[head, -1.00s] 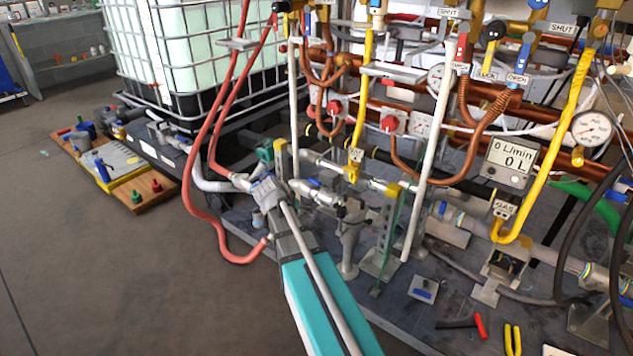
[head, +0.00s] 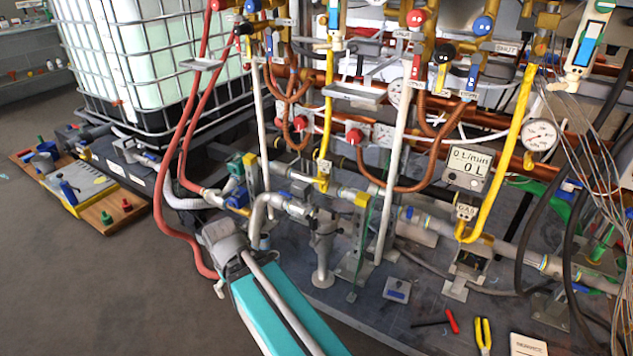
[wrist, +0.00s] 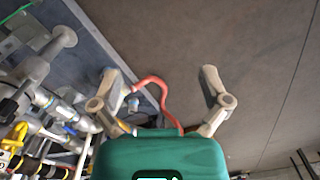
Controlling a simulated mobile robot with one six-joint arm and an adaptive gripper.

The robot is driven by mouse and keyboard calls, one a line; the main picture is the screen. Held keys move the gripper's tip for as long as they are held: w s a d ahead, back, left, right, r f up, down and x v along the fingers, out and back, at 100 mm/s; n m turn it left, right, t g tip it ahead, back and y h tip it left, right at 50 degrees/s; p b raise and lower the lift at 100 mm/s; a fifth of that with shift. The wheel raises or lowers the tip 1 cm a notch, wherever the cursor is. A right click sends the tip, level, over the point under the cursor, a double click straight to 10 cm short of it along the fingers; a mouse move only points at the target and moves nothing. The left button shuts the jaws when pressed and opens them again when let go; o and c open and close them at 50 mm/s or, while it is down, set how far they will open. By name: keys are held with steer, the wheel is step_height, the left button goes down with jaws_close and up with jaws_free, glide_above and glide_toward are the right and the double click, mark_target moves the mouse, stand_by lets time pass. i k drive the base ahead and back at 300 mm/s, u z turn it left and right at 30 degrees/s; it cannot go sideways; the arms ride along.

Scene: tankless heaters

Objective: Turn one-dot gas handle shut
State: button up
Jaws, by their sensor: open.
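A yellow lever with a black hub (head: 442,70) hangs in the row of valve handles at the upper middle of the head view. A blue lever (head: 333,20) sits at the top of the left yellow gas pipe (head: 327,120). The right yellow gas pipe (head: 515,150) runs down to a GAS label (head: 466,210). Dot marks are too small to read, so I cannot tell which handle has one dot. My gripper (wrist: 160,85) is open and empty in the wrist view, its fingers spread over the floor, away from the handles.
A red hose (head: 165,180) loops down close to my arm. A caged white tank (head: 165,60) stands at the upper left. Pliers (head: 483,335) and a red-handled tool (head: 452,321) lie on the base plate (head: 385,325). Floor is clear at the lower left.

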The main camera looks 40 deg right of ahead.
mark_target(322, 180)
steer(key=k, duration=0.65)
steer(key=z, duration=0.45)
steer(key=i, duration=1.15)
steer(key=u, duration=0.45)
